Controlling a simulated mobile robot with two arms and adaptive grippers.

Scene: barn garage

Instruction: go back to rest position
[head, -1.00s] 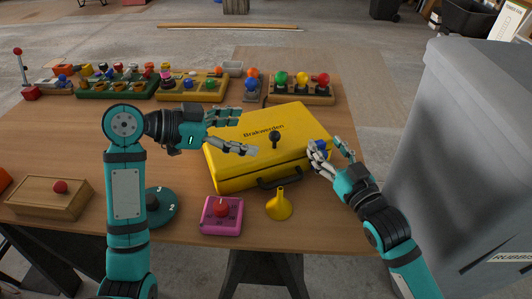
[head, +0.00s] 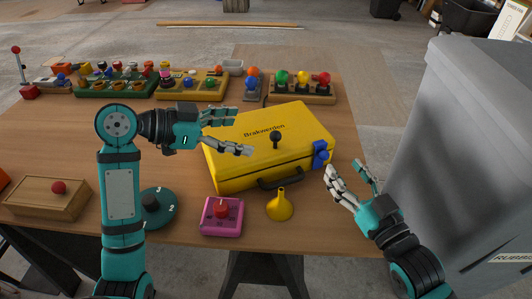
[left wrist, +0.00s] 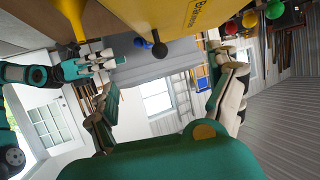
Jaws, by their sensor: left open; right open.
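My left gripper (head: 240,131) is open and empty over the left part of the yellow case (head: 232,163) on the workbench. Its fingers also show open in the left wrist view (left wrist: 170,105), with nothing between them. My right gripper (head: 350,181) is open and empty off the case's right front corner, apart from the blue latch (head: 321,154). The case is closed, with a black knob (head: 275,139) on its lid and a dark handle (head: 281,178) at its front.
Boards with coloured knobs (head: 302,90) line the back. A grey bin (head: 470,150) stands right of the bench (head: 100,220).

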